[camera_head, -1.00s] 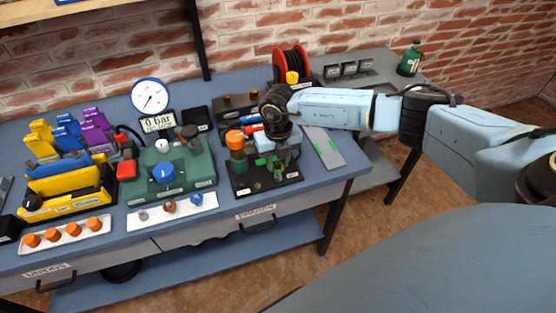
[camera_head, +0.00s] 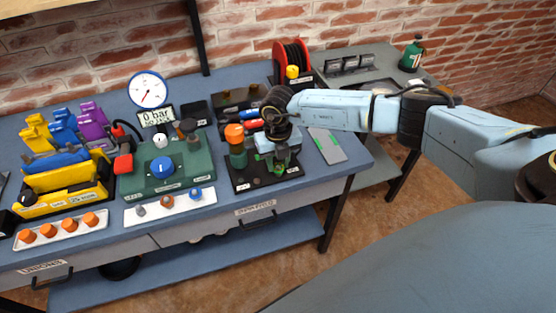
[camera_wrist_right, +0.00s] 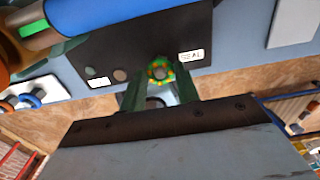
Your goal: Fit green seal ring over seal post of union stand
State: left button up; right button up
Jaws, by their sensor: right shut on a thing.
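The green seal ring (camera_wrist_right: 153,74), with orange and yellow marks, shows in the right wrist view between the two green fingers of my right gripper (camera_wrist_right: 160,88). The gripper is shut on it. A grey round shape, which looks like the seal post (camera_wrist_right: 160,74), shows inside the ring; I cannot tell how far down the ring sits. The dark base plate of the union stand (camera_wrist_right: 100,52) carries a SEAL label beside it. In the head view my right gripper (camera_head: 281,167) is low over the right part of the stand (camera_head: 250,187), hiding the post. My left gripper is out of view.
An orange-topped green cylinder (camera_head: 235,145) stands close left of my right gripper. The blue bar (camera_wrist_right: 125,12) crosses the top of the wrist view. The green pump unit (camera_head: 190,172) is further left. A grey plate (camera_head: 327,147) lies right of the stand.

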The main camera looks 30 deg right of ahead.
jog(key=o, duration=1.3)
jog(key=shift+r, duration=0.1)
notch_tip(320, 180, up, 8)
jog(key=p, duration=0.6)
jog(key=shift+p, duration=0.4)
dwell(0.6)
